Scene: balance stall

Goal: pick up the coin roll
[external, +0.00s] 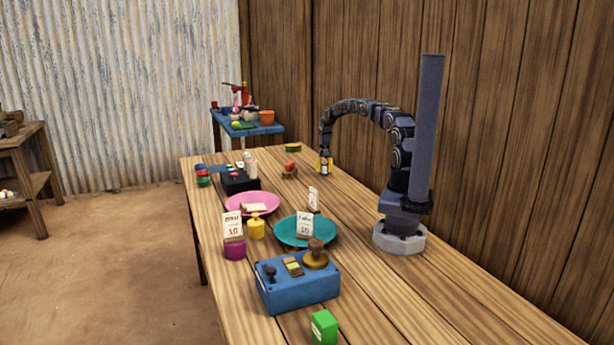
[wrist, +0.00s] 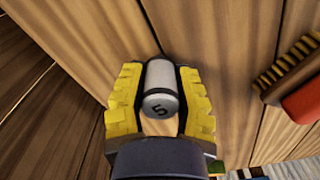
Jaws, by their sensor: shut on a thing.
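The coin roll (wrist: 160,82) is a pale grey-white cylinder with a dark band and a "5" on its near end. In the wrist view it lies lengthwise between the yellow fingers of my gripper (wrist: 161,98), which is shut on it, one finger along each side. In the external view my gripper (external: 325,164) points down at the far right part of the table, near the plank wall. The roll is hard to make out there. I cannot tell whether it touches the table.
A bristled brush-like thing (wrist: 290,72) lies right of the gripper. On the wooden table (external: 350,270) are a pink plate (external: 268,201), a teal plate (external: 290,240), a blue box (external: 285,294) and a black tray (external: 233,183). Bare boards lie around my gripper.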

